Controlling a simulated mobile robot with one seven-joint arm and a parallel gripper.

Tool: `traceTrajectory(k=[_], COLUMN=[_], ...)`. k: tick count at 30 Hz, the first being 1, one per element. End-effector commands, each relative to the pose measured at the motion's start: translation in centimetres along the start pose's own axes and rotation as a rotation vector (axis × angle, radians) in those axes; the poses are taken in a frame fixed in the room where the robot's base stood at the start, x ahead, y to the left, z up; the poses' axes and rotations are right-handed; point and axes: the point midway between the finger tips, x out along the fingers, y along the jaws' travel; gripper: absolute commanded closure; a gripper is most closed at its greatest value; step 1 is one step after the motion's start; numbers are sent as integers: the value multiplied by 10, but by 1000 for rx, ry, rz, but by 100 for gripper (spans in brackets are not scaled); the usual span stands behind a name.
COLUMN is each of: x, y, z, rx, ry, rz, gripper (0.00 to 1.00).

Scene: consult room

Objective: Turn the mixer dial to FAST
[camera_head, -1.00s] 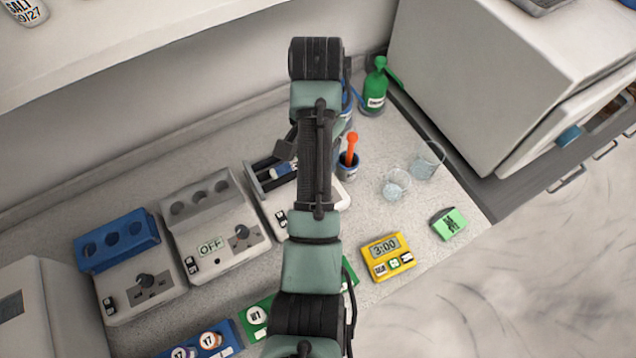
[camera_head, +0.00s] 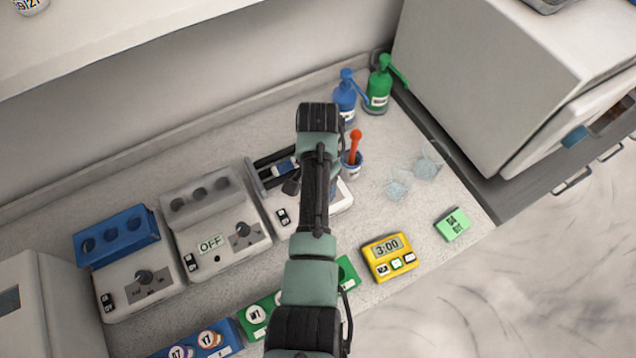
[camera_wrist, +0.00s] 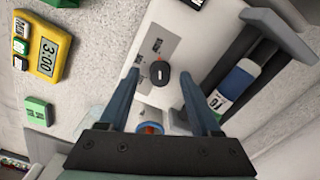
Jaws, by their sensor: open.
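In the wrist view, a black dial (camera_wrist: 158,72) sits on a grey panel of a white machine (camera_wrist: 207,38), which appears to be the mixer. A dark rack on the machine holds a blue-and-white tube (camera_wrist: 236,82). My gripper (camera_wrist: 158,77) is open, with its two blue-grey fingers on either side of the dial in the picture; I cannot tell whether they touch it. The dial's markings are too small to read. In the head view, my arm hides the dial and much of the machine; its switch part (camera_head: 283,216) shows at the left.
A grey-topped machine (camera_head: 215,230) with an OFF label and a blue-topped one (camera_head: 135,280) stand to the left. A cup (camera_head: 352,168) with an orange-handled tool, glass beakers (camera_head: 427,166), a yellow timer (camera_head: 390,258) and a green block (camera_head: 453,224) are to the right.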

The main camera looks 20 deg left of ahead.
Motion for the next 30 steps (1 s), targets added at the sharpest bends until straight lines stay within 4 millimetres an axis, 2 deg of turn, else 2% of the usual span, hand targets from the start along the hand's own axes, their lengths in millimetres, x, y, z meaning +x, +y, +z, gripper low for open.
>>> traceTrajectory(k=[10,11,21,30], x=[5,5,4,4], y=[0,0,0,0], z=[0,0,0,0], rx=[0,0,0,-9], ry=[1,1,0,0], rz=[-1,-1,-1,0], gripper=[35,39,100,100])
